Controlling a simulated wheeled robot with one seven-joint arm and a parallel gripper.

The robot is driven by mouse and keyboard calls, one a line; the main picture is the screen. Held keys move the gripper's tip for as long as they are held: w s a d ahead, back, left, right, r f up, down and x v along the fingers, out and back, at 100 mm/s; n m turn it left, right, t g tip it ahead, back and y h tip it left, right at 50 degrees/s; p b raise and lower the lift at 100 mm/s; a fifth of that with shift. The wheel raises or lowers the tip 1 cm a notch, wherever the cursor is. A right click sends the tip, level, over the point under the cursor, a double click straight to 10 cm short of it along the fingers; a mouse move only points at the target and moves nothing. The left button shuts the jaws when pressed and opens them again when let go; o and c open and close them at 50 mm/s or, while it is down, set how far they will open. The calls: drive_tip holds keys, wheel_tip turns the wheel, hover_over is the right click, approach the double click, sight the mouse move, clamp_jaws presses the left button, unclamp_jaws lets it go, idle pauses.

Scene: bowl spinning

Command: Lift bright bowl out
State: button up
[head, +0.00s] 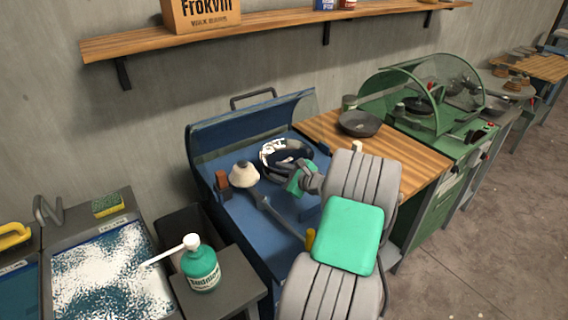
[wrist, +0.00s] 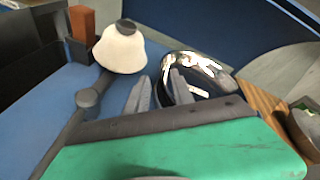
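The bright bowl (head: 271,160) is shiny, with strong white reflections, and sits in the blue machine (head: 236,208) under its raised lid. It also shows in the wrist view (wrist: 206,68), just beyond my fingers. My gripper (wrist: 160,77) is open, its two grey fingers apart and pointing at the bowl's near left rim. The right finger overlaps the bowl in the picture and the left finger lies outside it; I cannot tell whether either touches. In the head view my gripper covers the bowl's near right part.
A cream cone-shaped tool (head: 244,174) on a dark arm stands close left of the bowl. A dark bowl (head: 358,123) rests on the wooden counter (head: 412,165) to the right. A green machine (head: 440,150) stands beyond; a green bottle (head: 201,270) is at the front left.

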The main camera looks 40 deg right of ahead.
sight(271, 168)
drive_tip(key=x, duration=0.3)
drive_tip(key=p+x, duration=0.1)
drive_tip(key=x, duration=0.1)
drive_tip(key=shift+w+d, duration=0.1)
drive_tip(key=shift+d, duration=0.2)
drive_tip(key=shift+c, duration=0.3)
clamp_jaws()
drive_tip(key=shift+f, duration=0.1)
drive_tip(key=shift+a+f, duration=0.1)
idle(0.5)
